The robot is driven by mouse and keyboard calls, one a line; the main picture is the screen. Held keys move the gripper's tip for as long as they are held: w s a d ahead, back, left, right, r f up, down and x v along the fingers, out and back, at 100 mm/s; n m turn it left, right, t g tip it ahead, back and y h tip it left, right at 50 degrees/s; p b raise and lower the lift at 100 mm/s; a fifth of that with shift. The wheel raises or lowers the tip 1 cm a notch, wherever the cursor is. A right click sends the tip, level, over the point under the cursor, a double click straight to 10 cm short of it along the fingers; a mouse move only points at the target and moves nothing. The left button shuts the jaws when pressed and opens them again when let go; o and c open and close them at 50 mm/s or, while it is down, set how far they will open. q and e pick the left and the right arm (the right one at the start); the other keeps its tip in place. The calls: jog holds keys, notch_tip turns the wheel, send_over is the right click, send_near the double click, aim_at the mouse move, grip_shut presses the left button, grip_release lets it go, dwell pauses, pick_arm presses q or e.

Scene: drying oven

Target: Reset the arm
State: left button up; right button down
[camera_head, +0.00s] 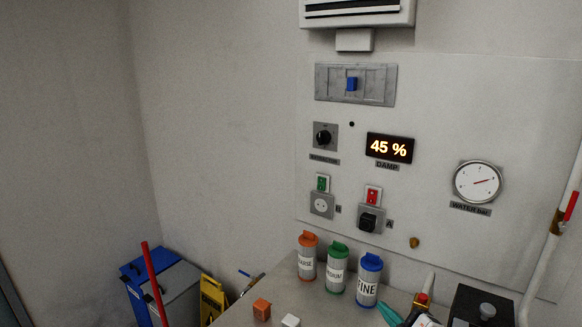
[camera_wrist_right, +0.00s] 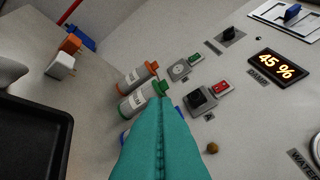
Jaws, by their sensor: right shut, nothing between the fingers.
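My right gripper (camera_wrist_right: 162,103) is shut, its two teal fingers pressed together with nothing between them. In the head view only a small teal part of it (camera_head: 389,315) shows at the bottom edge. It is pointed toward the wall, near the canisters. My left gripper is in neither view. Three labelled canisters stand on the counter by the wall: orange-lidded COARSE (camera_head: 307,257), green-lidded MEDIUM (camera_head: 336,268) and blue-lidded FINE (camera_head: 369,280). In the wrist view the fingers hide most of the blue-lidded one.
The wall panel has a blue-handled switch (camera_head: 351,83), a black knob (camera_head: 323,137), a "45 %" display (camera_head: 390,148), two sockets and a water gauge (camera_head: 477,182). A dark tray (camera_wrist_right: 38,137) shows at left.

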jog(key=s+f+m+g+h, duration=0.1)
jog(key=s+f+m, duration=0.1)
jog(key=s+f, duration=0.1)
jog(key=s+f+m+g+h, duration=0.2)
jog(key=s+f+m, duration=0.1)
jog(key=s+f, duration=0.1)
jog(key=s+f+m+g+h, duration=0.1)
jog(key=s+f+m+g, duration=0.1)
jog(key=s, duration=0.4)
jog(key=shift+a+f+m, duration=0.1)
jog(key=shift+f+m, duration=0.5)
jog(key=shift+f, duration=0.2)
jog(key=s+f+m+g+h, duration=0.1)
jog(key=s+f+m+g, duration=0.2)
jog(key=s, duration=0.6)
jog(key=s+f+m+g, duration=0.25)
jog(key=s+g, duration=0.25)
jog(key=s, duration=0.4)
notch_tip(320, 180, down, 27)
jog(key=s+n, duration=0.1)
jog(key=s, duration=0.1)
jog(key=s+d+f+g, duration=0.1)
jog(key=s+d+f, duration=0.1)
jog(key=s+f, duration=0.5)
jog(key=s+d+f+g, duration=0.1)
jog(key=s+f, duration=0.7)
jog(key=shift+s+d, duration=0.15)
jog(key=shift+d, duration=0.2)
